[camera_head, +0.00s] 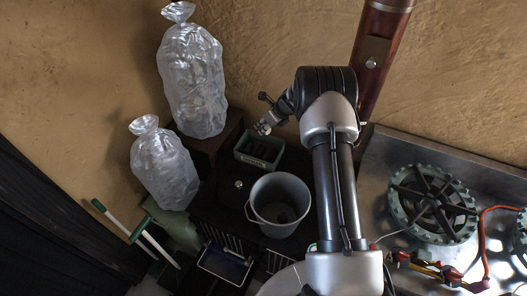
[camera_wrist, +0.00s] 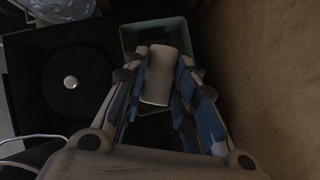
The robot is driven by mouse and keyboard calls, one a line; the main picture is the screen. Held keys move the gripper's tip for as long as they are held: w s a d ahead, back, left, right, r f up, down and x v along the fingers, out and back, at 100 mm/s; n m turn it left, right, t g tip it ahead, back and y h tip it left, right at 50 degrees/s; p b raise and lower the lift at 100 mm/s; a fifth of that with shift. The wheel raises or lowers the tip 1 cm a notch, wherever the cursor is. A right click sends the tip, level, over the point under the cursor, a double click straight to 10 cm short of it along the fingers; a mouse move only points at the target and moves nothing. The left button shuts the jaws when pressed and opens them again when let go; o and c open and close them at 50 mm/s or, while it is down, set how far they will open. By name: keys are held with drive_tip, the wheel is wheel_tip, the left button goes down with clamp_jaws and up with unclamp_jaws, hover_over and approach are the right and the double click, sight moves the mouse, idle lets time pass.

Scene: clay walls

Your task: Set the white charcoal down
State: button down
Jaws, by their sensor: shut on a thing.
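In the head view my gripper (camera_head: 262,127) hangs just above the back edge of the green box (camera_head: 243,156), which has dark pieces inside. I cannot make out the charcoal clearly there. The gap between charcoal and box is hard to judge.
A grey bucket (camera_head: 262,217) stands right in front of the box. A dark round lid (camera_wrist: 75,82) with a shiny knob lies left of it. Two clear plastic bags (camera_head: 193,85) stand at left. A clay wall (camera_wrist: 275,80) is close on the right. A gas burner (camera_head: 432,205) sits at right.

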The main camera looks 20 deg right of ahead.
wheel_tip(320, 180, down, 14)
drive_tip(key=b, duration=0.3)
drive_tip(key=shift+r, duration=0.1)
drive_tip(key=shift+f+b, duration=0.5)
drive_tip(key=shift+f, duration=0.2)
drive_tip(key=c, duration=1.6)
unclamp_jaws()
drive_tip(key=shift+r, duration=0.1)
drive_tip(key=shift+o, duration=0.2)
